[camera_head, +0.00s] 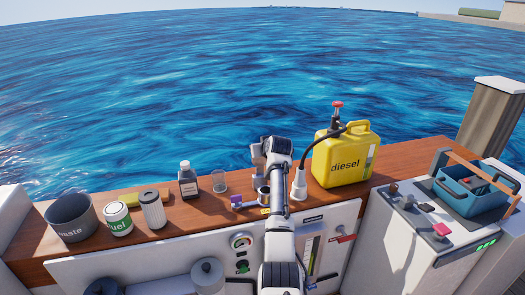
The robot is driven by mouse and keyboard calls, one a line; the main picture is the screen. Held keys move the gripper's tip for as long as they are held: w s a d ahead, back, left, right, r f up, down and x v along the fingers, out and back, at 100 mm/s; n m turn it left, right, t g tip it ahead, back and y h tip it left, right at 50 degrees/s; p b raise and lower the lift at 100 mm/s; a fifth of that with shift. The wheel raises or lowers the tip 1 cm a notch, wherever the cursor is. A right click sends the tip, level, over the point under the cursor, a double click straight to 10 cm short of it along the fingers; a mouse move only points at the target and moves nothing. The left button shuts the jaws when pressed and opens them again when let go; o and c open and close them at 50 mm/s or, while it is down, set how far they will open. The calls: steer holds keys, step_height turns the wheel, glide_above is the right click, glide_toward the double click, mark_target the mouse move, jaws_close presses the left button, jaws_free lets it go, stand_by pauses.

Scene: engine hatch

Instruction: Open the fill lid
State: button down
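My arm reaches up the middle of the view and bends over the wooden counter (215,212). My gripper (261,187) hangs down at the arm's far end, just left of the forearm. Its fingers are small and partly hidden, so I cannot tell whether they are open or shut. A small fitting with a purple part (237,201) sits on the counter just left of and below the gripper, close to it. I cannot make out for sure whether this is the fill lid. My arm covers part of the counter right there.
A yellow diesel can (343,162) with a red-topped pump and black hose stands right, beside a white nozzle (299,184). Left are a waste bin (71,217), a fuel can (118,219), a filter (152,211), a dark bottle (188,181) and a clear cup (219,182). A blue toolbox (466,196) stands far right.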

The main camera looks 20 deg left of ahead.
steer(key=shift+w+a+r, duration=0.1)
steer(key=shift+r, duration=0.25)
steer(key=c, duration=1.2)
jaws_free()
steer(key=shift+c, duration=0.2)
steer(key=o, duration=0.3)
steer(key=shift+w+a+f, duration=0.1)
steer(key=shift+f, duration=0.15)
steer(key=b+v, duration=0.3)
steer(key=v, duration=1.1)
steer(key=shift+b, duration=0.3)
steer(key=shift+f, duration=0.1)
